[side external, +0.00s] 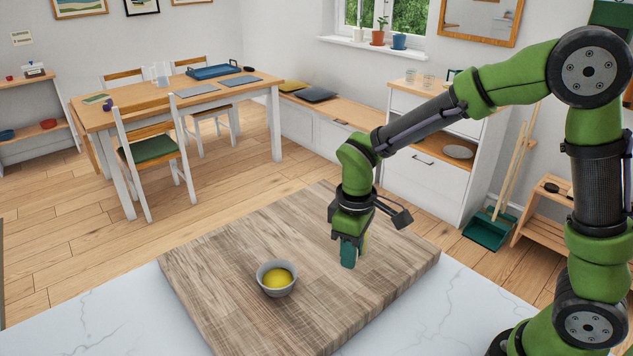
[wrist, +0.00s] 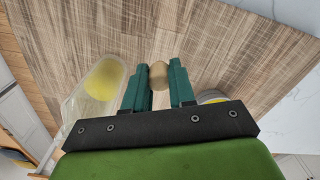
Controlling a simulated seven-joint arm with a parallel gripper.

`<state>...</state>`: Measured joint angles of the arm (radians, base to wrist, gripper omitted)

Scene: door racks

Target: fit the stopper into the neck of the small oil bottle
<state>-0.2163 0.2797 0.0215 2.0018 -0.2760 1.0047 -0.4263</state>
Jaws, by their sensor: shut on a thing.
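My gripper (wrist: 160,80) is shut on the stopper (wrist: 158,73), a tan, cork-coloured piece showing between the green fingertips in the wrist view. The small oil bottle (wrist: 98,84) is clear with yellow oil and stands just left of the fingers in that view; its neck is hard to make out. In the side external view my gripper (side external: 347,258) is low over the right part of the wooden board (side external: 225,262). There the bottle is mostly hidden behind the gripper, with only a yellowish sliver showing, and the stopper cannot be made out.
A grey bowl (side external: 277,291) with yellow contents sits on the board left of my gripper; its edge shows right of the fingers in the wrist view (wrist: 211,97). The board lies on a white marble worktop (side external: 130,306). The board's back left is clear.

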